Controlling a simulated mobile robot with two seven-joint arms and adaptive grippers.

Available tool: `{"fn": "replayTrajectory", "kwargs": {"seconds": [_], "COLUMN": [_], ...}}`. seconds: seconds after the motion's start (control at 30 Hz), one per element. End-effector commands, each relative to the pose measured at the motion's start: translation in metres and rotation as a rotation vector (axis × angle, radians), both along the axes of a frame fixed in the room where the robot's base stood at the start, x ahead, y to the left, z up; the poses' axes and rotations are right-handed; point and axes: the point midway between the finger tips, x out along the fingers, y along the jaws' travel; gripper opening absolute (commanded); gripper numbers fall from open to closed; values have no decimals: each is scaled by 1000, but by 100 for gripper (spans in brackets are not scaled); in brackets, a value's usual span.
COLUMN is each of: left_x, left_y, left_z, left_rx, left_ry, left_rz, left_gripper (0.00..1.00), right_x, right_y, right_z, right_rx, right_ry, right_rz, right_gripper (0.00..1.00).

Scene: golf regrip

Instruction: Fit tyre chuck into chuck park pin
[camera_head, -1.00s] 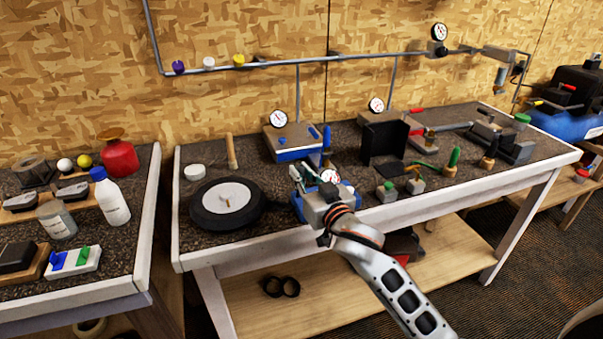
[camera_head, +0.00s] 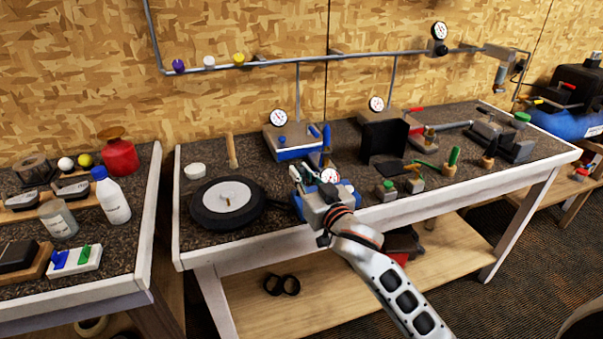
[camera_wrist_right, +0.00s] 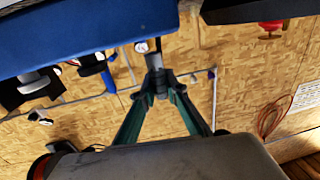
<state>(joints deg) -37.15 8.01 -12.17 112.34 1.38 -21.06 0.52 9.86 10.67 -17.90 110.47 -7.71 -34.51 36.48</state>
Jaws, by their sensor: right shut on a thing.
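My right gripper (camera_head: 295,174) is over the table's front edge, just right of the black tyre (camera_head: 228,203). In the right wrist view its two teal fingers (camera_wrist_right: 156,90) are closed around a small grey metal piece (camera_wrist_right: 154,62), which appears to be the tyre chuck. A blue surface (camera_wrist_right: 85,25) fills the top left of the wrist view, close to the held piece. I cannot pick out the chuck park pin. My left gripper is not in view.
A second gauge box (camera_head: 292,141) stands behind, with a black upright panel (camera_head: 383,140) to its right. Several green-topped fittings stand at front right, including one green-topped block (camera_head: 385,188). A red container (camera_head: 118,156) and a white bottle (camera_head: 111,195) are on the left table.

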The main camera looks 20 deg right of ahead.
Motion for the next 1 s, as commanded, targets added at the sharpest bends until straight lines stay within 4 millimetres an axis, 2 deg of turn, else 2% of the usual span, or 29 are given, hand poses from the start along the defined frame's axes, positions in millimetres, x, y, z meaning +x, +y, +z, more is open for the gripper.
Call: {"fn": "replayTrajectory", "kwargs": {"seconds": [0.9, 0.93, 1.0], "left_x": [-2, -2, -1], "left_y": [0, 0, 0], "left_z": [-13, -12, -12], "left_rx": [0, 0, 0], "left_ry": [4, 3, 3], "left_rz": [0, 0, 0], "left_gripper": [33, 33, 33], "right_x": [0, 0, 0], "right_y": [0, 0, 0], "right_z": [-21, -21, -20], "right_rx": [0, 0, 0], "right_ry": [0, 0, -1], "right_rz": [0, 0, 0], "right_gripper": [0, 18, 33]}}
